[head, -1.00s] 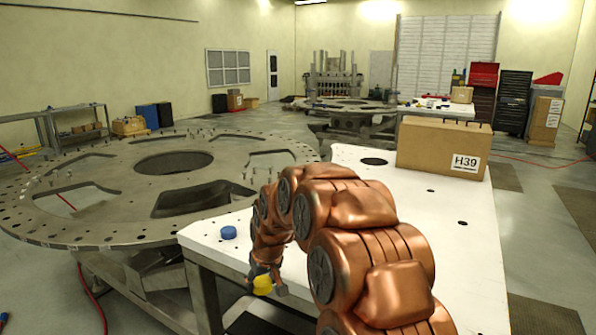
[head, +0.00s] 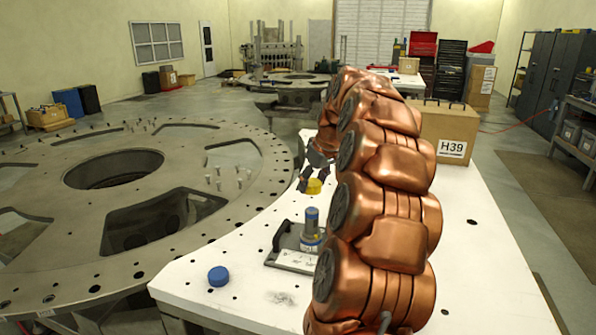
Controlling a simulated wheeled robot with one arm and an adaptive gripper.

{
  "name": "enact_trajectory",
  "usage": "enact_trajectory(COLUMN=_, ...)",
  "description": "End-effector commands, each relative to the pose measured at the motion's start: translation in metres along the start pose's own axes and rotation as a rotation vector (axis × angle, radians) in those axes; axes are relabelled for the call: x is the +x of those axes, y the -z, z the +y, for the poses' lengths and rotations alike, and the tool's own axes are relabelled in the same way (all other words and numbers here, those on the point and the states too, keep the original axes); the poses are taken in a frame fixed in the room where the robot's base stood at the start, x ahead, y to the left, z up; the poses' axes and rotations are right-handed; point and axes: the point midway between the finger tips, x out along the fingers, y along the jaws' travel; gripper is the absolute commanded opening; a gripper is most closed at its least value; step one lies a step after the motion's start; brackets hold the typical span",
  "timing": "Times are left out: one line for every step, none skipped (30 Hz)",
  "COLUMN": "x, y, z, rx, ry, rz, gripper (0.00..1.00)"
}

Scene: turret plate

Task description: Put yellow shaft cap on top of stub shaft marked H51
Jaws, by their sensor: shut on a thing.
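The yellow shaft cap (head: 314,187) is in my gripper (head: 309,184), which is shut on it above the white table (head: 185,277). The cap is apart from this shaft. My arm hides the table to the right of the shaft.
A loose blue cap (head: 218,276) lies at the table's front left. A cardboard box (head: 447,122) marked H39 stands at the back right. The large round turret plate (head: 75,225), with openings and several upright pins, fills the left side.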

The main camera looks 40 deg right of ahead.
Motion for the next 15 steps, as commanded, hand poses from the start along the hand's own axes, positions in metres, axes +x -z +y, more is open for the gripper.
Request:
enact_trajectory(x=-0.0026, y=-0.0013, z=0.0024, rx=0.001, ry=0.0, rz=0.0, gripper=0.33)
enact_trajectory(x=-0.0032, y=-0.002, z=0.0031, rx=0.001, ry=0.001, rz=0.0, gripper=0.33)
enact_trajectory(x=-0.0036, y=-0.0026, z=0.0037, rx=0.001, ry=0.001, rz=-0.001, gripper=0.33)
enact_trajectory(x=-0.0036, y=-0.0029, z=0.0039, rx=0.001, ry=0.001, rz=-0.001, gripper=0.33)
enact_trajectory(x=-0.0035, y=-0.0031, z=0.0041, rx=0.001, ry=0.001, rz=-0.001, gripper=0.33)
enact_trajectory(x=-0.0029, y=-0.0033, z=0.004, rx=0.001, ry=0.001, rz=-0.001, gripper=0.33)
enact_trajectory(x=-0.0025, y=-0.0034, z=0.004, rx=0.001, ry=0.001, rz=-0.001, gripper=0.33)
enact_trajectory(x=-0.0019, y=-0.0035, z=0.004, rx=0.001, ry=0.001, rz=-0.001, gripper=0.33)
enact_trajectory(x=-0.0012, y=-0.0037, z=0.004, rx=0.001, ry=0.001, rz=0.0, gripper=0.33)
enact_trajectory(x=-0.0006, y=-0.0039, z=0.004, rx=0.001, ry=0.001, rz=0.0, gripper=0.33)
enact_trajectory(x=0.0003, y=-0.0042, z=0.004, rx=0.001, ry=0.001, rz=0.0, gripper=0.33)
enact_trajectory(x=0.0013, y=-0.0046, z=0.0041, rx=0.001, ry=0.0, rz=0.0, gripper=0.33)
enact_trajectory(x=0.0022, y=-0.0049, z=0.0041, rx=0.001, ry=0.0, rz=0.0, gripper=0.33)
enact_trajectory(x=0.0031, y=-0.0052, z=0.0042, rx=0.001, ry=0.0, rz=0.0, gripper=0.33)
enact_trajectory(x=0.0046, y=-0.0059, z=0.0041, rx=0.001, ry=0.0, rz=0.0, gripper=0.33)
